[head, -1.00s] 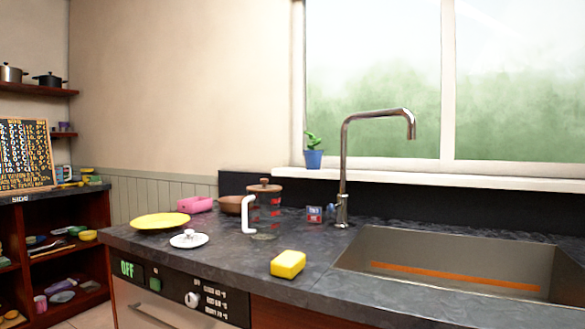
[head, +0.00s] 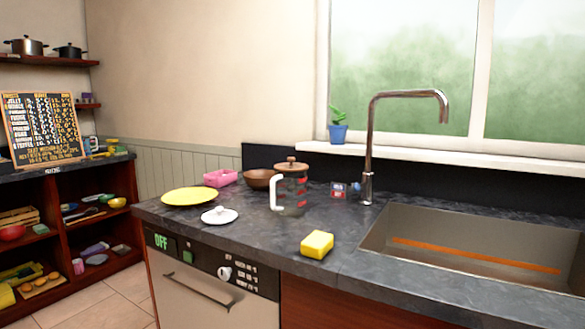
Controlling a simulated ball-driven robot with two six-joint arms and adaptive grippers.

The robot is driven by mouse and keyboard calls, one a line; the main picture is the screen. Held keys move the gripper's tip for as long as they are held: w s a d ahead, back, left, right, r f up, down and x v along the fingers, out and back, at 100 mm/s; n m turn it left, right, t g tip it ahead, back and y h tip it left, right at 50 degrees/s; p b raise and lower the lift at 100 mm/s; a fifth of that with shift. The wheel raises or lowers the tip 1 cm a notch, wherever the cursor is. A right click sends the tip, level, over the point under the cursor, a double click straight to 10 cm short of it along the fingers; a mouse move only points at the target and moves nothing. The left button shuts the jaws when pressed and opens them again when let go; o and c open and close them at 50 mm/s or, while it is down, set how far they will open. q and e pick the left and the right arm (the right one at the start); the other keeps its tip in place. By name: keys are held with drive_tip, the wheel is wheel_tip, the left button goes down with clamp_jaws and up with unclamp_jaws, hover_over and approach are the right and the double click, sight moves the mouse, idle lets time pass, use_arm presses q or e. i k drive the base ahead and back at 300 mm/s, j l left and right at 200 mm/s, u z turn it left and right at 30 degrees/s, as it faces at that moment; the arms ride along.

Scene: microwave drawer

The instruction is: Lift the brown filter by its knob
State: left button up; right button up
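The brown filter (head: 291,167) with its small round knob (head: 291,159) sits on top of a clear glass jug (head: 293,195). The jug has a white handle on its left side and red marks on its right. It stands upright on the dark counter in the head view, left of the tap. Whether any part of the filter reaches down inside the jug is hard to tell. Neither of my grippers is in view.
Near the jug are a brown bowl (head: 260,179), a pink container (head: 220,177), a yellow plate (head: 189,197), a white lid (head: 220,215) and a yellow sponge (head: 317,244). The tap (head: 368,150) and sink (head: 480,245) are to the right. The counter (head: 262,232) is clear in front.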

sight(290, 166)
drive_tip(key=i+j, duration=0.65)
drive_tip(key=i, duration=0.2)
